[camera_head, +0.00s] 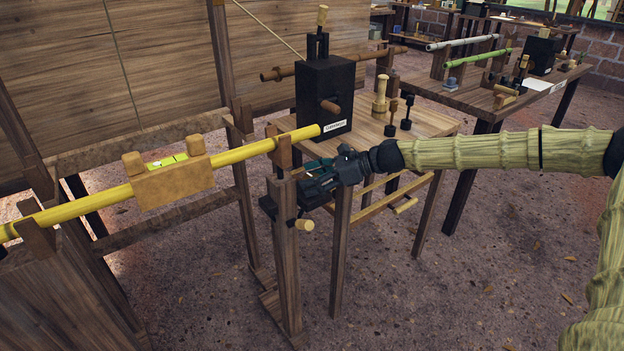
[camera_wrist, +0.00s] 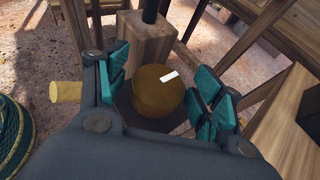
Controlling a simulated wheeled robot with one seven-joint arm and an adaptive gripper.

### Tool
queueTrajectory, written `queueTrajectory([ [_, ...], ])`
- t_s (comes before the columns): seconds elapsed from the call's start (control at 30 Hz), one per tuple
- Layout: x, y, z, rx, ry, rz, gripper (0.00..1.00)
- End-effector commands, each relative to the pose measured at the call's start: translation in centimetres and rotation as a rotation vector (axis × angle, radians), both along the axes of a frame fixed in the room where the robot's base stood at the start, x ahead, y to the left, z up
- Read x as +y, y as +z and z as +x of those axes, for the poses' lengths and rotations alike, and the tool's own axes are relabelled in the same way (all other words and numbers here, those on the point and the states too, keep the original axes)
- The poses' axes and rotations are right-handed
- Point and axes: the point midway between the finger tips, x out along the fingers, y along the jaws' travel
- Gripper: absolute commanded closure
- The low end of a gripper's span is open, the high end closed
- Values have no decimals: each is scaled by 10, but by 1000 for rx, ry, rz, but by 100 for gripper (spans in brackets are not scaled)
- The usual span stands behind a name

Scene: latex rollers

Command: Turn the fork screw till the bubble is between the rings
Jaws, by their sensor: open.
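A wooden level (camera_head: 172,184) sits on the long yellow roller (camera_head: 245,152). Its green-yellow vial (camera_head: 166,161) shows on top, but the bubble and rings are too small to place surely. The roller's right part rests in a fork on a wooden post (camera_head: 286,262). My gripper (camera_head: 300,190) is open at the upper part of this post. In the wrist view, a round brown knob (camera_wrist: 152,98) with a white mark, seemingly the fork screw, lies between the teal fingers of my gripper (camera_wrist: 163,88). Gaps show on both sides of it. In the head view my gripper hides it.
A small table (camera_head: 425,122) behind my gripper bears a black box (camera_head: 322,88) and several wooden tools. A pale peg (camera_head: 306,225) sticks out near the post; it also shows in the wrist view (camera_wrist: 66,92).

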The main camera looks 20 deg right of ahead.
Motion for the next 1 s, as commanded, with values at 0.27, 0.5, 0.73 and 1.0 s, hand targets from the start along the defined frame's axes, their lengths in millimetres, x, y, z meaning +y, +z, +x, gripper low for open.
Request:
queueTrajectory([
  [0.27,0,0,0,0,0,0,40],
  [0.5,0,0,0,0,-1,0,79],
  [0.73,-1,0,0,-1,12,-2,79],
  [1.0,-1,2,1,-1,113,-3,79],
])
